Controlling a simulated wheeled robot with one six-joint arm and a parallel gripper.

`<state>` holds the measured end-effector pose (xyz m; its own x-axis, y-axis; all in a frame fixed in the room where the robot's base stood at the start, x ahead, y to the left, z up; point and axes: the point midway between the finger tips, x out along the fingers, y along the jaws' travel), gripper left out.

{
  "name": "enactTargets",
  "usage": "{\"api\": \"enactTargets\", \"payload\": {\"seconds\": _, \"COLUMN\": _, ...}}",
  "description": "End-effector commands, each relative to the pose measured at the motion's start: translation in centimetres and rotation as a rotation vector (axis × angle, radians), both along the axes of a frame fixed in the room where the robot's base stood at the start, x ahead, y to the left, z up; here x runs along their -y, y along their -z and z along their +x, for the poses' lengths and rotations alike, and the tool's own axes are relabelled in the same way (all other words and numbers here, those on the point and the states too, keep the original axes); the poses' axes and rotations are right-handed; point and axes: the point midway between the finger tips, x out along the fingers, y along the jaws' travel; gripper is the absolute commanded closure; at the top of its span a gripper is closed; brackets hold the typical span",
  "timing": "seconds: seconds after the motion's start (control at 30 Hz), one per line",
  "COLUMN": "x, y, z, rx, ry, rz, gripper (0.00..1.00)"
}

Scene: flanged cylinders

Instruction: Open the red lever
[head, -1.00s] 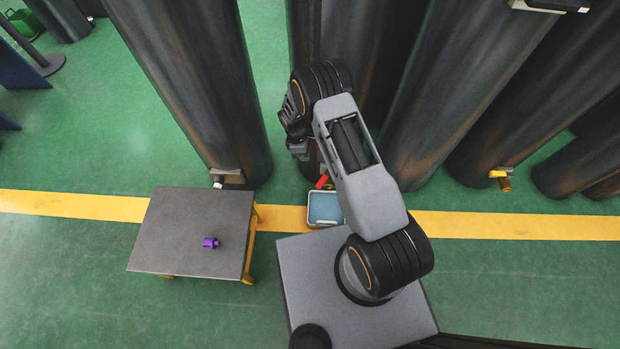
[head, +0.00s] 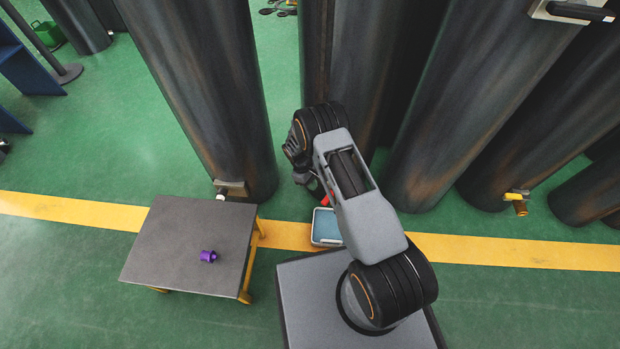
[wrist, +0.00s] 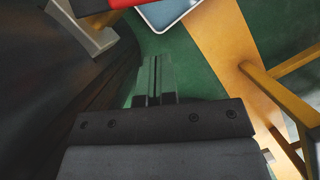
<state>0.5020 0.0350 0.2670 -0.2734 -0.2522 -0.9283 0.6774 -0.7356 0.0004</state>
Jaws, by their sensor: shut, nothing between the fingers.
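The red lever (head: 324,191) shows as a small red piece low on the dark cylinder, beside my arm in the head view. My arm hides part of it. In the wrist view the red lever (wrist: 126,3) is cut off by the top edge, near a light grey bracket (wrist: 88,33) on the dark cylinder. My gripper (wrist: 153,62) is shut and empty, its fingers pointing toward the bracket and lever area, with a visible gap below the red part. In the head view the fingers are mostly hidden by my wrist.
A blue-topped tray (head: 326,228) lies on the floor by the yellow line. A grey table (head: 165,233) with a purple part (head: 208,256) stands left. Large dark cylinders (head: 205,90) surround my arm. A yellow valve (head: 517,200) is on the right. Green floor is open at the left.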

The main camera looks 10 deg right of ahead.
Motion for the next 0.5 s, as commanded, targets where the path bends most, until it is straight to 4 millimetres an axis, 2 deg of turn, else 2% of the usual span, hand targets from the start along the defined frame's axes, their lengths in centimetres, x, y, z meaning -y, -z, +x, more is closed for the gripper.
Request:
{"api": "enactTargets", "payload": {"seconds": 0.03, "x": 0.3, "y": 1.1, "z": -0.3, "rx": -0.002, "ry": 0.002, "rz": 0.0, "gripper": 1.0}}
{"api": "enactTargets", "payload": {"seconds": 0.3, "x": 2.3, "y": 0.7, "z": -2.4, "rx": 0.001, "ry": 0.002, "rz": 0.001, "gripper": 1.0}}
{"api": "enactTargets", "payload": {"seconds": 0.5, "x": 2.8, "y": 0.6, "z": -3.1, "rx": 0.002, "ry": 0.001, "rz": 0.002, "gripper": 1.0}}
